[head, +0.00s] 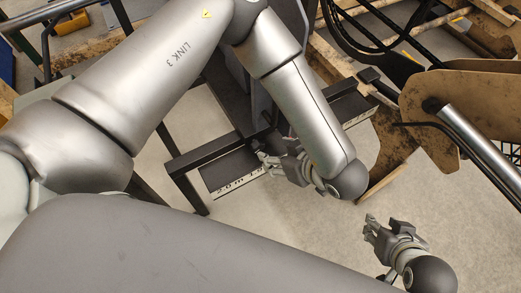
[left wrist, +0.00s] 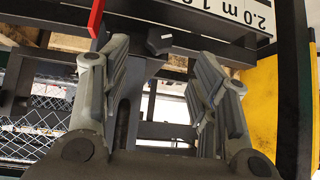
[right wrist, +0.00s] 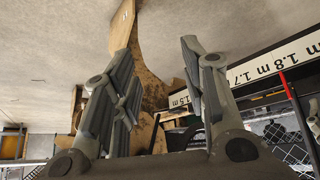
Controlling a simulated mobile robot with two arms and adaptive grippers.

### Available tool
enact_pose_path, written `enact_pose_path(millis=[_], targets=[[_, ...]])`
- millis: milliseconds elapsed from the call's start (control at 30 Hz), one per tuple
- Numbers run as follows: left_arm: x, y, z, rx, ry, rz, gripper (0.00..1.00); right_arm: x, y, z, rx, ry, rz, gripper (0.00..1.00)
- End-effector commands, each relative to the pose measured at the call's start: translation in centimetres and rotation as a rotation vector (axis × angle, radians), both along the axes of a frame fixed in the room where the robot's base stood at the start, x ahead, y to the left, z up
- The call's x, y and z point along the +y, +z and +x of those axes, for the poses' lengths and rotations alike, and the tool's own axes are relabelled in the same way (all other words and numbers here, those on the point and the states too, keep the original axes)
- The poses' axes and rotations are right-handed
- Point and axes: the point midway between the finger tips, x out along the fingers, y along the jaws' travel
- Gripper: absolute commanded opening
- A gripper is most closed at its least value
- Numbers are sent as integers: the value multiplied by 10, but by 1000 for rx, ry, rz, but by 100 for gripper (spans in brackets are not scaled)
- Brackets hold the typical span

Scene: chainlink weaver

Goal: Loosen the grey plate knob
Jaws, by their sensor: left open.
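A dark grey knob (left wrist: 159,40) shows in the left wrist view, on a dark frame beside a white scale plate (left wrist: 262,14) marked "2.0 m". My left gripper (head: 264,161) is open at the plate's edge in the head view. In the left wrist view its fingers (left wrist: 162,58) stand on either side of the knob, which appears beyond the tips; I see no contact. The knob is not clear in the head view. My right gripper (head: 370,231) is open and empty over bare floor, apart from the frame.
Dark metal bars (head: 190,160) surround the plate. A red bar (left wrist: 95,17) stands close to the left finger in the left wrist view. Brown, worn machine parts (head: 465,110) with hoses are on the right. Grey floor (head: 320,232) is clear.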

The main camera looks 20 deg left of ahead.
Motion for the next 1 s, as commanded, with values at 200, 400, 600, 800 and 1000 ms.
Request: enact_pose_path(millis=[200,400,600,800,1000], targets=[[25,-30,13,2,6,-1,55,10,12,29,-147,12,32,40],[46,-54,26,3,4,-2,55,19,31,55,-301,22,66,40],[57,-67,33,3,2,-3,55,25,45,69,-393,29,87,40],[60,-70,35,4,2,-3,55,26,50,72,-419,32,93,40],[60,-70,35,3,2,-4,52,26,50,72,-419,32,93,40]])
